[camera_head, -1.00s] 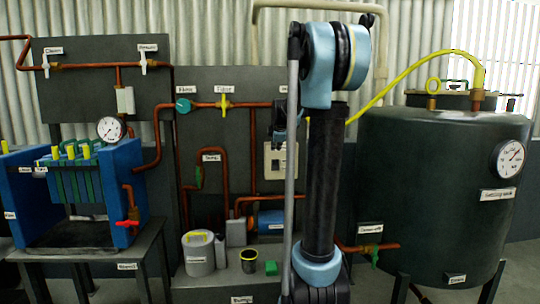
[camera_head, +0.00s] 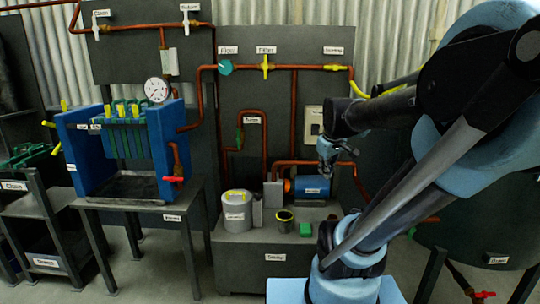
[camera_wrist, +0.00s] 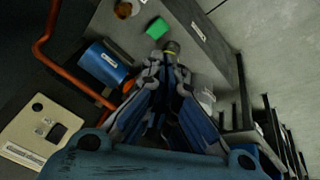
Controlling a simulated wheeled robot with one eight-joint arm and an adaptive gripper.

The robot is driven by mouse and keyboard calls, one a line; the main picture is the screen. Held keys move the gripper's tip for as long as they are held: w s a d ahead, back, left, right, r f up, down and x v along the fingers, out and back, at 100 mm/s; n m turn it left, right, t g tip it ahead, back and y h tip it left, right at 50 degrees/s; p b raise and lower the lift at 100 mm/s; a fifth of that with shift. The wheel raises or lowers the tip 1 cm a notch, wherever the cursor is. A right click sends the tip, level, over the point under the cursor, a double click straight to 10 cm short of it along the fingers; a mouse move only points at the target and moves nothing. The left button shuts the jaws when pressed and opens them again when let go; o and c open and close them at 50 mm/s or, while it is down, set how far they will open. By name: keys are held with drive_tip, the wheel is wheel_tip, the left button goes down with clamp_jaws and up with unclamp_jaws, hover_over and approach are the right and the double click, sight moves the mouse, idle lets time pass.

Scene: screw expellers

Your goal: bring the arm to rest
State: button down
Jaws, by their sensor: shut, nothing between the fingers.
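My arm crosses the right side of the head view, folded, with its links bent at the upper right and centre. My gripper (camera_head: 328,162) hangs at the end of the arm, in front of the pump bench and just above the blue motor (camera_head: 311,187) in that picture. Its fingers (camera_wrist: 166,68) show close together in the wrist view, shut and empty. The blue motor also shows in the wrist view (camera_wrist: 104,63), left of the fingers. I cannot tell the exact gap between the gripper and the bench.
The pump bench (camera_head: 275,255) holds a grey canister (camera_head: 235,213), a dark cup (camera_head: 285,222) and a green block (camera_head: 306,230). A blue filter press (camera_head: 120,150) stands on a table at left. A dark tank (camera_head: 475,225) stands behind my arm at right. Copper pipes run along the panels.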

drive_tip(key=s+f+m+g, duration=0.2)
drive_tip(key=s+f+m, duration=0.3)
drive_tip(key=s+f, duration=0.6)
drive_tip(key=s, duration=0.4)
drive_tip(key=shift+a+m, duration=0.25)
drive_tip(key=shift+m, duration=0.15)
